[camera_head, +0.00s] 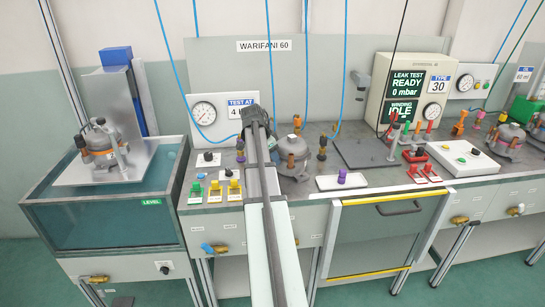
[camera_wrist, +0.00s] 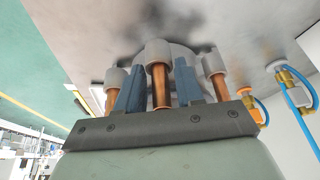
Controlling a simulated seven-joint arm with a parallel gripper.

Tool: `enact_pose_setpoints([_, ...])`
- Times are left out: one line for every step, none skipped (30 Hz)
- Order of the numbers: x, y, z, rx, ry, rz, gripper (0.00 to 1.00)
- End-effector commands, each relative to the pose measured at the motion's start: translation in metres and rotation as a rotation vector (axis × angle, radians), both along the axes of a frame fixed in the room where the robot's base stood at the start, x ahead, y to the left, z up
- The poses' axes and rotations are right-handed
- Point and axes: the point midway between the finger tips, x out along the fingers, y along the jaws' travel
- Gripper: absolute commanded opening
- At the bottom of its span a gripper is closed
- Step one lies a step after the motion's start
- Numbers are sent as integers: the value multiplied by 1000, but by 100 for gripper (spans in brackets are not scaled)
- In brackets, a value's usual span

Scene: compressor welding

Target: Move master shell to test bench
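Several domed grey compressor shells with copper-orange stubs show in the head view, and I cannot tell which is the master shell. One stands on the plate over the water tank at left (camera_head: 102,148). One sits on the bench just right of my arm (camera_head: 293,158), and one at far right (camera_head: 508,135). My gripper (camera_head: 256,112) is by the gauge panel, its fingers hidden. In the wrist view its two blue fingers (camera_wrist: 160,82) stand apart, with a capped copper tube (camera_wrist: 160,88) between them. Whether they touch it is unclear. No bench is labelled as the test bench.
The leak test display (camera_head: 412,90) reads READY, 0 mbar. A dark flat plate (camera_head: 362,150) on the bench is bare. A white tray (camera_head: 342,181) holds a purple part. Blue hoses (camera_head: 345,60) hang over the bench. Coloured clamps and fittings stand around the shells.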

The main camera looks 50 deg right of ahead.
Motion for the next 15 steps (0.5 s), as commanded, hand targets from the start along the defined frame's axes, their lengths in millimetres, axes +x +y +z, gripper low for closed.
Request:
enact_pose_setpoints([0, 0, 0, 0, 0, 0, 42])
enact_pose_setpoints([0, 0, 0, 0, 0, 0, 45])
enact_pose_setpoints([0, 0, 0, 0, 0, 0, 49])
enact_pose_setpoints([0, 0, 0, 0, 0, 0, 52])
enact_pose_setpoints([0, 0, 0, 0, 0, 0, 54])
enact_pose_setpoints([0, 0, 0, 0, 0, 0, 57])
enact_pose_setpoints([0, 0, 0, 0, 0, 0, 57])
enact_pose_setpoints([0, 0, 0, 0, 0, 0, 57])
enact_pose_setpoints([0, 0, 0, 0, 0, 0, 57])
enact_pose_setpoints([0, 0, 0, 0, 0, 0, 57])
enact_pose_setpoints([0, 0, 0, 0, 0, 0, 57])
enact_pose_setpoints([0, 0, 0, 0, 0, 0, 57])
enact_pose_setpoints([0, 0, 1, 0, 0, 0, 57])
enact_pose_setpoints([0, 0, 1, 0, 0, 0, 57])
enact_pose_setpoints([0, 0, 3, 0, 0, 0, 57])
